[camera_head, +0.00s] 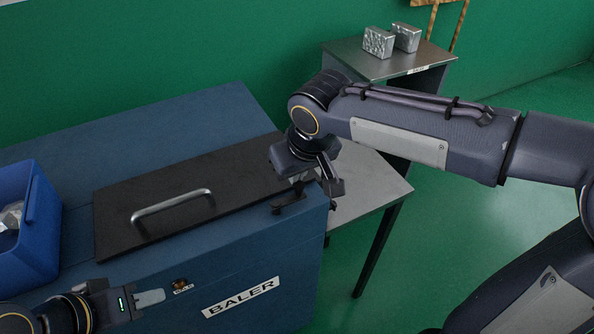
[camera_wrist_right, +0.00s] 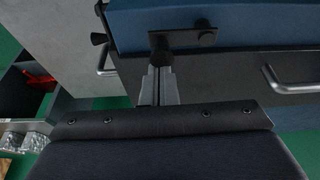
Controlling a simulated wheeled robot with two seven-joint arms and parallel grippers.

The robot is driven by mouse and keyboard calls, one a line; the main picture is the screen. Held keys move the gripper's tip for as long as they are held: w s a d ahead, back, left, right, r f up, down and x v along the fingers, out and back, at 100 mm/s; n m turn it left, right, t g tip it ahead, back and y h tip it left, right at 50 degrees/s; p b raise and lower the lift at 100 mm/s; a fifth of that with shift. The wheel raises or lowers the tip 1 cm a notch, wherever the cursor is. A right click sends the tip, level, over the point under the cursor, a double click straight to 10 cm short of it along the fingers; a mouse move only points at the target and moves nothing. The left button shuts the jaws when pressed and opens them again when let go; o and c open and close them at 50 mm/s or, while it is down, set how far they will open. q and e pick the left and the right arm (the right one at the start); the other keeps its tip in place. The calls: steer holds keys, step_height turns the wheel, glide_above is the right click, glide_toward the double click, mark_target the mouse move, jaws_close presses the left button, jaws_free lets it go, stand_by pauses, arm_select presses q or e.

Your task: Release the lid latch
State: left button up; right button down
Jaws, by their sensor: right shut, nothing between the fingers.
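The blue baler (camera_head: 283,300) has a black lid (camera_head: 115,218) lying flat on top, with a metal handle (camera_head: 172,205). The lid latch (camera_head: 290,207) is a small black bar at the lid's right front corner. In the right wrist view the latch (camera_wrist_right: 185,38) runs sideways, with a pivot at its right and a knob at its left end. My right gripper (camera_head: 298,188) is shut and empty. Its fingertips (camera_wrist_right: 159,75) are at the knob end; I cannot tell whether they touch. My left gripper (camera_head: 150,298) hovers at the baler's lower left front; its finger opening is unclear.
A blue bin (camera_head: 42,235) stands on the baler's left. A grey side table (camera_head: 378,190) adjoins the baler on the right. Behind it, a metal-topped stand (camera_head: 400,66) bears two foil blocks (camera_head: 379,42). The green floor at the right is partly covered by my right arm.

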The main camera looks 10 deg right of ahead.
stand_by(0.3)
steer(key=v, duration=0.7)
steer(key=shift+s+r+p, duration=0.15)
steer(key=shift+r+p, duration=0.25)
steer(key=shift+d, duration=0.1)
steer(key=s+d+f+m+t+y+p, duration=0.1)
steer(key=s+d+f+m+p, duration=0.1)
steer(key=s+d, duration=0.4)
steer(key=s+d+f+m+t+y+p, duration=0.1)
steer(key=s+d+f+m+p, duration=0.1)
steer(key=s+d+f, duration=0.3)
steer(key=s+d+m, duration=0.1)
steer(key=s, duration=0.3)
steer(key=shift+s+f+m+y, duration=0.3)
steer(key=shift+s, duration=0.1)
